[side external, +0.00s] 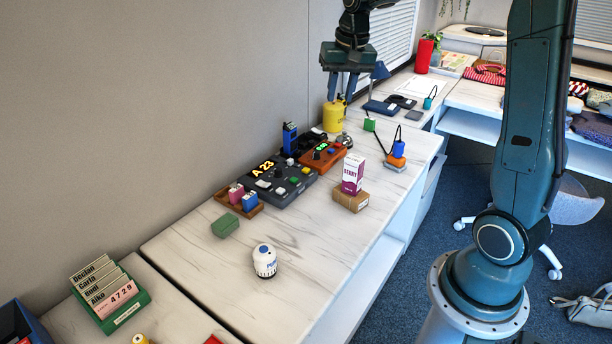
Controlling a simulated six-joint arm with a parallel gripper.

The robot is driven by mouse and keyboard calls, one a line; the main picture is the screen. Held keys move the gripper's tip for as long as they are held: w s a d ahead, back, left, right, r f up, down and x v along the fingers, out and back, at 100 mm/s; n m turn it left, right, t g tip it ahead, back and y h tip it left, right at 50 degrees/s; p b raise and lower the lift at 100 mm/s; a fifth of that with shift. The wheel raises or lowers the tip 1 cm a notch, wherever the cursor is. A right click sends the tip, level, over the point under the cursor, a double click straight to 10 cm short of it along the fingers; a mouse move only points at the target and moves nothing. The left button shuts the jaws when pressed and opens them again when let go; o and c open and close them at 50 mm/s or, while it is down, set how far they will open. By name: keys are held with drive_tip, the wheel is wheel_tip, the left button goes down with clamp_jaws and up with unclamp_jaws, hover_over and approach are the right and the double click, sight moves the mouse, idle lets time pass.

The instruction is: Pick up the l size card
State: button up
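I cannot make out any card marked with size L in the side external view. A green box (125,316) at the lower left holds several pale name cards (97,279) and a pink card (114,299) with digits, all standing upright and tilted. My gripper (342,98) is at the top centre, pointing down, far from this box and above the back part of the counter. Its two fingers are apart, with nothing seen between them. A yellow canister (334,116) shows just below the fingers; I cannot tell the depth gap between them.
The front counter (310,262) is mostly clear.

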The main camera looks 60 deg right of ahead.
drive_tip(key=w+d+f+m+g, duration=0.1)
drive_tip(key=w+d+f+m, duration=0.1)
drive_tip(key=d+f, duration=0.7)
drive_tip(key=w+d+f+m+g+y, duration=0.1)
drive_tip(key=d+f+m, duration=0.3)
drive_tip(key=d+f, duration=0.5)
drive_tip(key=w+d, duration=0.1)
drive_tip(key=d, duration=0.2)
drive_tip(key=shift+f+m, duration=0.4)
drive_tip(key=shift+w+f, duration=0.1)
drive_tip(key=shift+f, duration=4.2)
drive_tip(key=shift+f, duration=2.6)
clamp_jaws()
